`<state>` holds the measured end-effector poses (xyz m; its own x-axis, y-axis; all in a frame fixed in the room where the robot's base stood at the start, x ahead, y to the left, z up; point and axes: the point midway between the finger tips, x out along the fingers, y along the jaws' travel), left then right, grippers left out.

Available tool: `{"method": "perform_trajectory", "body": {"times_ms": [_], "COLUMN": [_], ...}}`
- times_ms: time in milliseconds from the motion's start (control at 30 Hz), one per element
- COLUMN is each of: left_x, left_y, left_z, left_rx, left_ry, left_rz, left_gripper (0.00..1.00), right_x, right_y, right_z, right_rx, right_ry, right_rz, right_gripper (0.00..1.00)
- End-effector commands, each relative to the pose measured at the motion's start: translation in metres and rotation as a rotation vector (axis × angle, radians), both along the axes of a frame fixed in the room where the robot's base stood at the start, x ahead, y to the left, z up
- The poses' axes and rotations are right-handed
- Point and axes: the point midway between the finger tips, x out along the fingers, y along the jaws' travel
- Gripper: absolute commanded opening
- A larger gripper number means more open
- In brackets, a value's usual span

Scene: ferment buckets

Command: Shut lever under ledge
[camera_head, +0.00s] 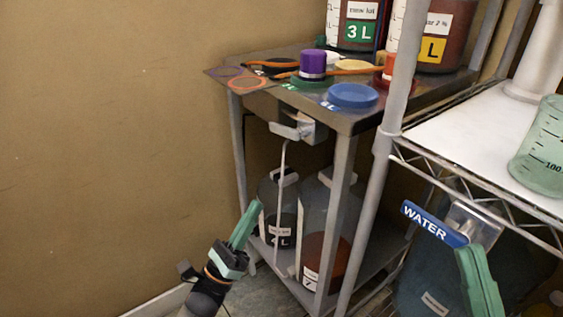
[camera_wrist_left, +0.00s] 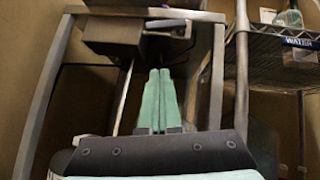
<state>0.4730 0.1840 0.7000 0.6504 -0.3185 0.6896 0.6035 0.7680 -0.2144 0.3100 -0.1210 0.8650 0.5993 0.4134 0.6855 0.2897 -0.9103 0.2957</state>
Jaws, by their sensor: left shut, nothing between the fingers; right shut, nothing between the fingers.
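A grey metal box (camera_head: 308,128) is fixed under the ledge of the steel table (camera_head: 345,122), with a pale lever (camera_head: 284,131) at its front left. A thin tube runs down from there. In the left wrist view the box (camera_wrist_left: 112,38) and pale lever (camera_wrist_left: 168,23) sit above my fingers. My left gripper (camera_head: 251,209) is shut and empty, below and left of the lever and apart from it. Its closed green fingers (camera_wrist_left: 159,73) point up toward the box. My right gripper (camera_head: 469,252) is shut and empty at lower right, by the WATER sign.
Large bottles (camera_head: 325,235) stand on the table's lower shelf. Lids (camera_head: 353,95) and a purple-capped item (camera_head: 312,64) lie on top. Table legs and a rack post (camera_head: 391,120) flank the space. A blue WATER sign (camera_head: 434,224) hangs at right. The left floor side is clear.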

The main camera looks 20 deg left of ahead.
Motion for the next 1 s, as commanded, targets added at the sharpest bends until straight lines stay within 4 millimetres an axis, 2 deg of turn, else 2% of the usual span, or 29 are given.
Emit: {"method": "perform_trajectory", "body": {"times_ms": [167, 567, 800, 1000], "left_x": [0.01, 0.064, 0.068, 0.069], "left_y": [-0.005, -0.032, -0.026, -0.025], "left_z": [0.014, 0.07, 0.101, 0.109], "left_rx": [0.007, 0.006, 0.006, 0.004], "left_ry": [-0.012, -0.01, -0.007, -0.005], "left_rz": [0.005, 0.003, 0.004, 0.004], "left_gripper": [0.0, 0.0, 0.0, 0.0], "right_x": [-0.001, 0.0, 0.0, 0.0], "right_y": [0.0, 0.001, 0.001, 0.001], "right_z": [0.001, -0.007, -0.006, -0.006], "right_rx": [0.0, -0.005, -0.006, -0.006], "right_ry": [-0.005, -0.001, 0.0, 0.0], "right_rz": [0.001, -0.001, -0.001, -0.001], "right_gripper": [0.0, 0.0, 0.0, 0.0]}}
